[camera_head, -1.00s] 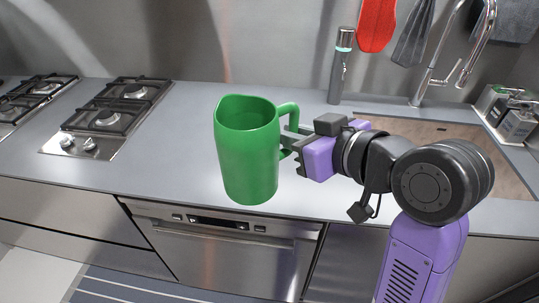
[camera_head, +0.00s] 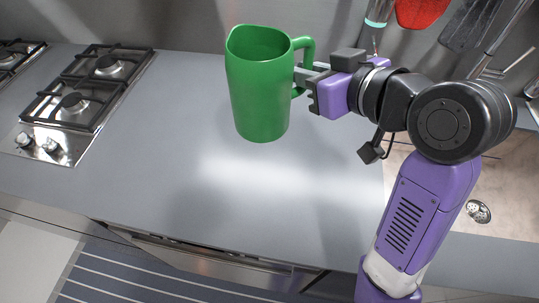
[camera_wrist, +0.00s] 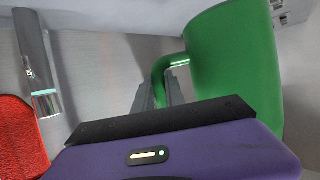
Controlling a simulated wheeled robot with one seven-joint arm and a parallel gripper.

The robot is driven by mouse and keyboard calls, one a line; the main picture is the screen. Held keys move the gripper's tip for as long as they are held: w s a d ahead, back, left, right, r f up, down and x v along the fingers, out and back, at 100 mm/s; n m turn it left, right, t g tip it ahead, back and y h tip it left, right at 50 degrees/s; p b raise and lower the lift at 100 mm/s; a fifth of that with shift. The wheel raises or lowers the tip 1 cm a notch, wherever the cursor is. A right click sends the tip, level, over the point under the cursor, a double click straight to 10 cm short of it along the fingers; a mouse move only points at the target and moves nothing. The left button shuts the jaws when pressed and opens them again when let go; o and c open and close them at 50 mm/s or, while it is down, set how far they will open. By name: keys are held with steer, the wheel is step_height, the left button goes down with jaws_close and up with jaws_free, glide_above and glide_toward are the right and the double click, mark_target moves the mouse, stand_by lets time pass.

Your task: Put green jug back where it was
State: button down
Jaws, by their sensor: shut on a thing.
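The green jug (camera_head: 258,88) is upright in the head view, over the grey countertop between the stove and the sink. My gripper (camera_head: 303,77) is to its right, shut on the jug's handle. The jug appears to be held above the counter, though its exact height is hard to tell. In the wrist view the jug (camera_wrist: 235,65) fills the right side, and the fingers of my gripper (camera_wrist: 168,88) are at its handle. The lower part of the jug there is hidden by the gripper body.
A gas stove (camera_head: 84,90) is on the left of the countertop (camera_head: 200,190). A sink area (camera_head: 480,190) lies at the right, behind my arm. A silver cylinder (camera_wrist: 38,70) and a red utensil (camera_wrist: 18,140) are near the wall. The counter's middle is clear.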

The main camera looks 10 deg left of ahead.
steer(key=f, duration=2)
steer(key=shift+w, duration=0.25)
steer(key=shift+b, duration=0.3)
steer(key=shift+f, duration=0.2)
steer(key=c, duration=1.4)
jaws_free()
steer(key=shift+r, duration=0.1)
steer(key=shift+r, duration=0.2)
steer(key=v, duration=1.2)
steer(key=shift+b, duration=0.35)
